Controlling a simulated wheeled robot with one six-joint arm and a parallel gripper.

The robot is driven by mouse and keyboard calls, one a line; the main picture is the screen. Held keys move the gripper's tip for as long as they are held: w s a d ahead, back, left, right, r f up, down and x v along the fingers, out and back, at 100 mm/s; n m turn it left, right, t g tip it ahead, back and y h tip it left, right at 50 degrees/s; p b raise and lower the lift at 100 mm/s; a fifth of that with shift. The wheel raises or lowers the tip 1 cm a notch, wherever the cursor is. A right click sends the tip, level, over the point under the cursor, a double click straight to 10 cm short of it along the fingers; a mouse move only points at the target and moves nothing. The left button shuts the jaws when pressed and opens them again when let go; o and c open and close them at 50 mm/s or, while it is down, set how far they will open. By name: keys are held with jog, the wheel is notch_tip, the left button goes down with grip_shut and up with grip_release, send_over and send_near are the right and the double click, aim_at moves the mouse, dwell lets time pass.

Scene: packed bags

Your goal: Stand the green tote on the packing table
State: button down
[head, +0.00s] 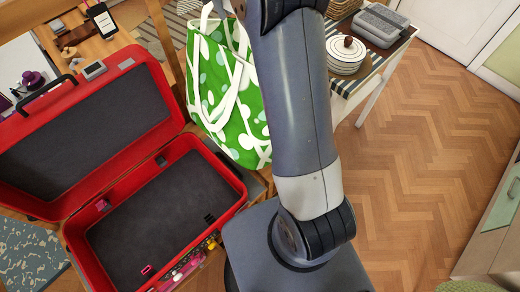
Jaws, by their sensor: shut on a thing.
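The green tote (205,75), with white and pale dots and white handles, is upright just left of my arm in the head view. My arm hides its right side. I cannot tell whether its base rests on something or hangs clear. My gripper is not in view; the arm runs out past the top edge. A wooden table (90,47) with a phone and small items is at the upper left. Another table with a striped runner (376,62) is at the upper right. I cannot tell which is the packing table.
An open red suitcase (150,75) with a dark lining fills the left side, close to the tote. A lidded white round container (345,58) and a grey case (380,25) stand on the striped runner. The herringbone floor (430,150) at right is clear.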

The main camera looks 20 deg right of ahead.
notch_tip(320, 180, down, 21)
jog(key=s+b, duration=0.1)
jog(key=b, duration=1.3)
jog(key=shift+r, duration=0.15)
dwell(3.1)
jog(key=shift+s+a, duration=0.1)
dwell(0.7)
jog(key=c, duration=1.4)
grip_release()
jog(key=shift+c, duration=0.2)
notch_tip(320, 180, up, 14)
jog(key=a, duration=0.1)
jog(key=shift+s+a+f+t, duration=0.2)
jog(key=shift+s+a+t, duration=0.15)
jog(key=shift+s, duration=0.1)
